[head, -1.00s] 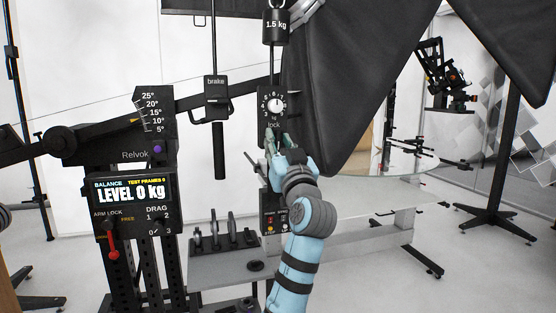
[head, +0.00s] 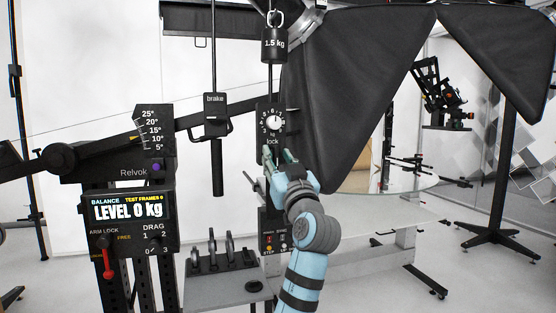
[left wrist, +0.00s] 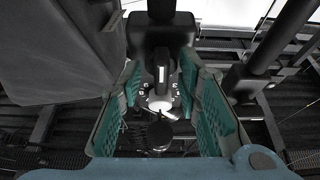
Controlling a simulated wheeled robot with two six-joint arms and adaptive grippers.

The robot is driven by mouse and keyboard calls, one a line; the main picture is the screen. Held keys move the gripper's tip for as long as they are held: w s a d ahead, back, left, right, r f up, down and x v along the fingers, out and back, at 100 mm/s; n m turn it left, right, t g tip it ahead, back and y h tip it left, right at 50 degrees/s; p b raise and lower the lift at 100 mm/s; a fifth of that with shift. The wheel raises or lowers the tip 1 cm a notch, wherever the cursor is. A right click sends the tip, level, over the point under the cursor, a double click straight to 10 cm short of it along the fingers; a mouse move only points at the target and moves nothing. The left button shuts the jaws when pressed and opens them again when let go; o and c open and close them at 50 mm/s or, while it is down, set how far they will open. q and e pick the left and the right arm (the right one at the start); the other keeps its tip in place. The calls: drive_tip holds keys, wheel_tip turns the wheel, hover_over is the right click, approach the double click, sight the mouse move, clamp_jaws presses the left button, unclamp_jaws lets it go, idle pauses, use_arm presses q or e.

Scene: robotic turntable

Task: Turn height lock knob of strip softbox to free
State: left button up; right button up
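The strip softbox (head: 350,95) is a large black fabric hood at upper centre in the head view. A black post plate with a white dial (head: 273,122) and the word "lock" below it stands at its left. My left gripper (head: 277,153) is just below that word and hides what is there. In the left wrist view the gripper (left wrist: 162,110) is open, its teal pads spread apart. Between them show a dark round knob (left wrist: 158,134) and a white round part (left wrist: 160,103). I cannot tell whether the pads touch the knob. My right gripper is not in view.
A black weight marked 1.5 kg (head: 275,44) hangs above the dial. A brake handle (head: 214,118) hangs to the left. A balance panel (head: 130,212) with a red arm lock lever (head: 107,262) stands at lower left. A glass-topped table (head: 385,195) is behind the arm.

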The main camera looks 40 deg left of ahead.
use_arm(q)
drive_tip(key=v, duration=1.2)
